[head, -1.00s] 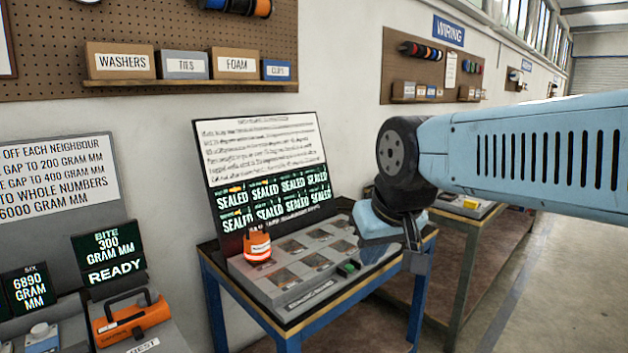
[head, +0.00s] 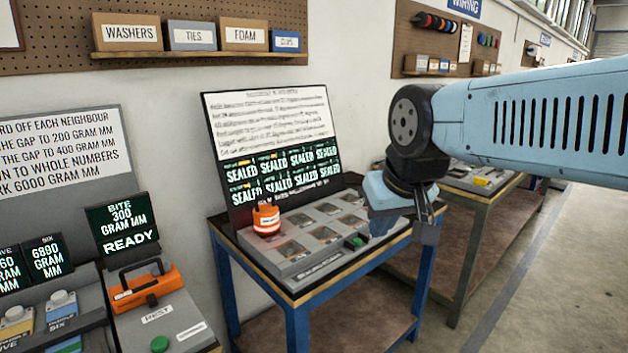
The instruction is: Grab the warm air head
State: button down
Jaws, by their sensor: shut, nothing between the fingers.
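The warm air head looks to be the small orange unit (head: 266,219) with a bright band and a dark top. It stands upright at the back left corner of a grey tray unit (head: 318,262) on the blue-legged bench. My gripper (head: 432,230) hangs at the bench's right end, pointing down, shut and empty. It is well to the right of the orange unit and apart from it. Its fingertips are small and partly dark in this view.
A board (head: 273,145) with several SEALED panels stands behind the tray. A green button (head: 357,241) is on the tray's right. At left, another station has an orange handled tool (head: 146,288) and a READY display (head: 122,228). Another bench (head: 490,190) stands behind my gripper.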

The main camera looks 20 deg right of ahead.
aim_at(266, 216)
jog(key=z, duration=1.25)
jog(key=i, duration=0.15)
jog(key=u, duration=3.55)
jog(key=k, duration=1.1)
jog(key=z, duration=1.25)
jog(key=i, duration=1.2)
jog(key=z, duration=0.3)
